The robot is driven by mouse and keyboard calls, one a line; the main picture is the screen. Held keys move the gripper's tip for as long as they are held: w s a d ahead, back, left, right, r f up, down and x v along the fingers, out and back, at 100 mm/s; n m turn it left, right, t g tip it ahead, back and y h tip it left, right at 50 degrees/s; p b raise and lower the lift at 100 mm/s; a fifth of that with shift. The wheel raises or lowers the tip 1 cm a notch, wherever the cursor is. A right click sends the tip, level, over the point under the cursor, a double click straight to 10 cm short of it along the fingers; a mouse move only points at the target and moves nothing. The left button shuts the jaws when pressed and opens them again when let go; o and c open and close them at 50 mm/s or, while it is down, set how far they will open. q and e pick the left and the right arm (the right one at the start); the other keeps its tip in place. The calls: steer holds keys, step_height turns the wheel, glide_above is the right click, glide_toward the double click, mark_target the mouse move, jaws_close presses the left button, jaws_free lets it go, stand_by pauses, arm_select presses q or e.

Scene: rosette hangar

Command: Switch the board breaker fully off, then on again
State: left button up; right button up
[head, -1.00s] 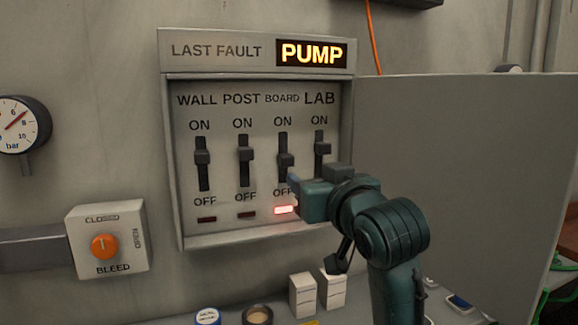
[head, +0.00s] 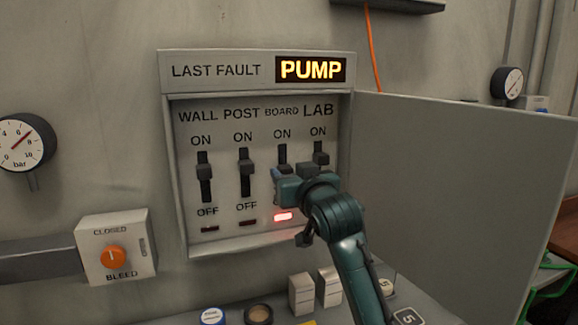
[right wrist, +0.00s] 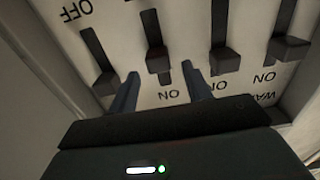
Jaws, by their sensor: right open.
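The open grey breaker box (head: 176,180) on the wall has levers marked WALL, POST, BOARD and LAB. My right gripper (head: 277,180) is in front of the BOARD column, open, and hides its lower part and OFF mark. A red lamp (head: 283,216) is lit under BOARD. My left gripper is not in view.
The POST lever (head: 246,168) and LAB lever (head: 320,159) stand close on either side. The open door (head: 460,180) spreads to the right. An orange BLEED knob (head: 112,257) is at lower left. A shelf below holds small white boxes (head: 302,294). The display reads PUMP (head: 311,69).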

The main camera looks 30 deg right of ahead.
steer(key=shift+x, duration=0.95)
jaws_close()
